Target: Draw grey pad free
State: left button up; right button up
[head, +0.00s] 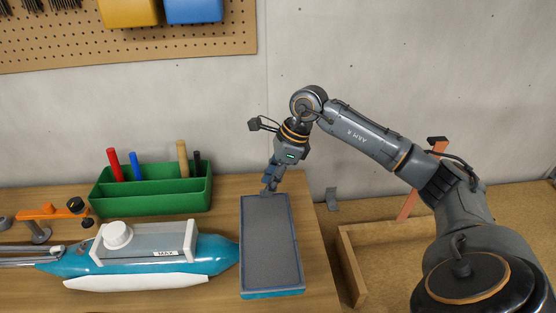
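The grey pad (270,243) is a long flat rectangle with a dark surface. It lies in a blue frame or tray (273,294) near the right end of the wooden bench. My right gripper (269,186) points down at the far end of the pad, its fingertips at or just above the far rim. The fingers look close together; I cannot tell whether they touch the pad or hold anything. My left gripper is not in view.
A teal device (215,257) with a white knob lies close left of the pad. Behind it stands a green organiser (150,192) with pens and tools. An orange clamp-like tool (48,212) is far left. A lower wooden surface with a raised edge (350,265) lies right.

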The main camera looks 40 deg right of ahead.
jog(key=shift+x, duration=1.25)
grip_shut()
